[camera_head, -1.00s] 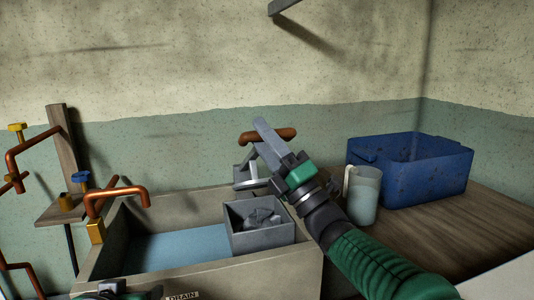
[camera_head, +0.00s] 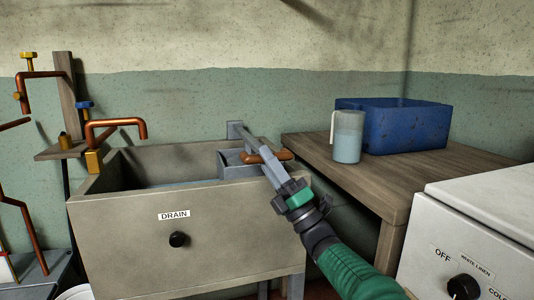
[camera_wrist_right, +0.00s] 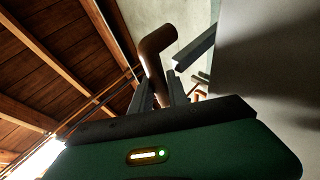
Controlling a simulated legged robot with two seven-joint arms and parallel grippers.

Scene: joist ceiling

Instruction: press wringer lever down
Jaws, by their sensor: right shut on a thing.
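The wringer lever has a brown rounded handle (camera_head: 283,155) that shows in the head view at the right end of the sink. The grey wringer box (camera_head: 231,166) sits in the sink's right corner, its inside mostly hidden. My right gripper (camera_head: 264,160) reaches up from the lower right, its grey fingers shut on the handle, which sticks out on both sides. In the right wrist view the brown handle (camera_wrist_right: 155,48) rises from between the fingers. My left gripper is out of view.
The stone sink (camera_head: 125,215) has a drain label and black knob. Copper taps (camera_head: 120,125) stand at left. A white machine (camera_head: 480,215) is at lower right, close to my right arm.

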